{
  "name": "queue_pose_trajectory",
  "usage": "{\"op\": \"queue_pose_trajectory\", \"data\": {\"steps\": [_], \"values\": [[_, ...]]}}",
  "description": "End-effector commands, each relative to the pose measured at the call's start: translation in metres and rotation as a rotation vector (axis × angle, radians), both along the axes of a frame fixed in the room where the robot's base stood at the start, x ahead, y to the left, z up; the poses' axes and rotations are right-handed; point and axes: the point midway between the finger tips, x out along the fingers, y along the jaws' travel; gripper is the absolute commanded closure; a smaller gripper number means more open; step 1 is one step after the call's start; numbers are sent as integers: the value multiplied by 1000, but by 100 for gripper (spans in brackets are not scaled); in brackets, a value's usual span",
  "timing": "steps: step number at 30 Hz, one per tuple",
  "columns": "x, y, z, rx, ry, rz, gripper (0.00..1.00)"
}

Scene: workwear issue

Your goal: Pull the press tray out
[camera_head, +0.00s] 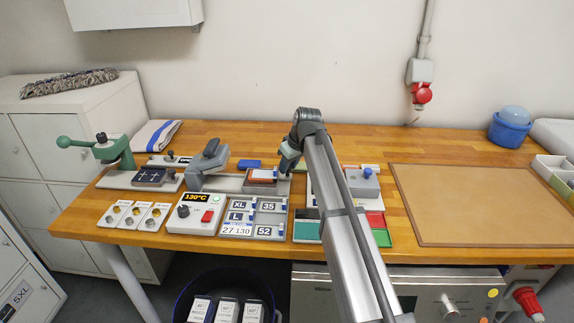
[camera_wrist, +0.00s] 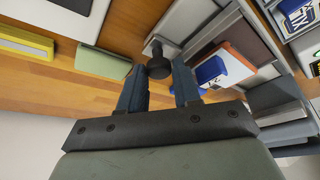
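The heat press (camera_head: 209,163), grey with a raised dark handle, stands at the left-middle of the bench. Its grey tray (camera_head: 230,183) shows at the press's right side, with a red, white and brown piece (camera_head: 262,175) on it. In the wrist view the tray (camera_wrist: 200,38) carries a dark brown pad, an orange-and-white piece (camera_wrist: 232,62) and a blue block (camera_wrist: 210,71). A black knob (camera_wrist: 158,68) sits at the tray's near end. My gripper (camera_wrist: 159,82) is open, its two blue-grey fingers on either side of the knob. Contact cannot be told. In the head view my gripper (camera_head: 289,161) is above the tray's right end.
A control box reading 130°C (camera_head: 196,212) and a rack of size plates (camera_head: 254,217) stand in front of the press. A green-handled press (camera_head: 113,153) is at the left. Coloured trays flank my arm. A bare brown board (camera_head: 480,203) lies at the right.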

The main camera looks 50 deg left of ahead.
Motion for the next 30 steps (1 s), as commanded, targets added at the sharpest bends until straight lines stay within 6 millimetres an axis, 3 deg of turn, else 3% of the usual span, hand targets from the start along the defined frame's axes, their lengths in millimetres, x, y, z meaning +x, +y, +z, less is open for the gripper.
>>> {"op": "queue_pose_trajectory", "data": {"steps": [14,30], "values": [[0,-4,10,1,0,0,61],[0,-41,100,1,0,0,61]]}}
